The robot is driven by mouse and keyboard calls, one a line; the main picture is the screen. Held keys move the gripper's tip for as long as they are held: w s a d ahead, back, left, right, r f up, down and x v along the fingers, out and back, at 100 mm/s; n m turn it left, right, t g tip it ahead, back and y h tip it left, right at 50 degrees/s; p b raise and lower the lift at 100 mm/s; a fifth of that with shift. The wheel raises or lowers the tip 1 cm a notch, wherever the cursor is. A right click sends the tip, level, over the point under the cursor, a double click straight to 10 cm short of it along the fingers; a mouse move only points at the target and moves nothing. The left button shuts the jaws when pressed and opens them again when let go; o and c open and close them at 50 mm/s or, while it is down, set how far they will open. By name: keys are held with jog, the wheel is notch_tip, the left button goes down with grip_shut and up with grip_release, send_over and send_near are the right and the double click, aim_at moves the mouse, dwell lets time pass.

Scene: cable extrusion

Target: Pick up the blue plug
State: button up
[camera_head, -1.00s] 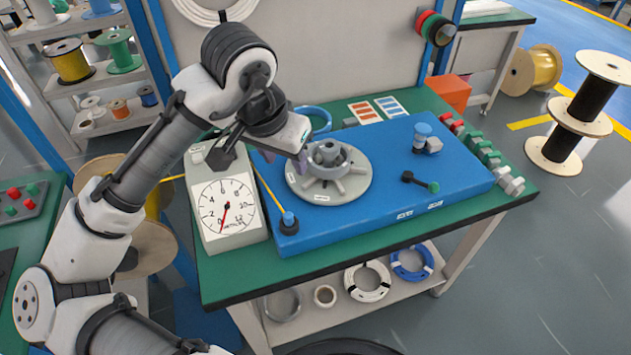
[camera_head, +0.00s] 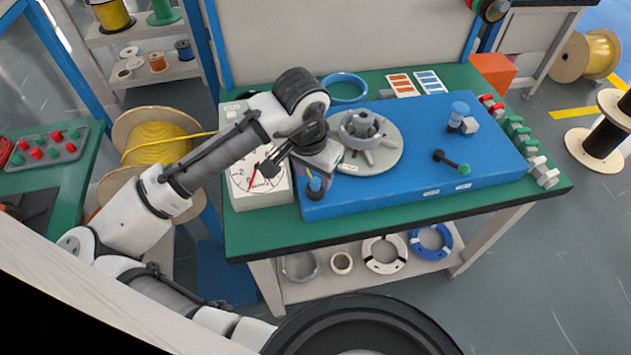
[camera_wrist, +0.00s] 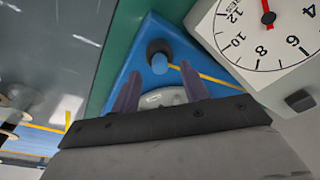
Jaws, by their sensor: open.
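The blue plug (camera_head: 315,186) stands on a dark round seat at the front left corner of the blue base (camera_head: 420,188). In the wrist view the plug (camera_wrist: 160,64) shows just beyond the fingertips, between their lines, with a yellow cable (camera_wrist: 205,77) running off to the right. My gripper (camera_head: 314,172) is at the plug, partly covering it in the head view. In the wrist view my gripper (camera_wrist: 160,83) has its two purple fingers apart, with nothing held between them. Whether a finger touches the plug cannot be told.
A dial gauge (camera_head: 260,185) stands left of the base, close to my arm. A grey round hub (camera_head: 385,158) sits behind and right of my gripper. A second blue-topped post (camera_head: 459,110) and a green-tipped lever (camera_head: 452,162) stand farther right. The front table strip is clear.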

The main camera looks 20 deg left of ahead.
aim_at(315, 181)
jog(key=shift+w+f, duration=0.2)
jog(key=shift+f, duration=1)
grip_shut()
jog(key=shift+r, duration=0.1)
notch_tip(315, 181, up, 20)
jog(key=shift+b, duration=0.45)
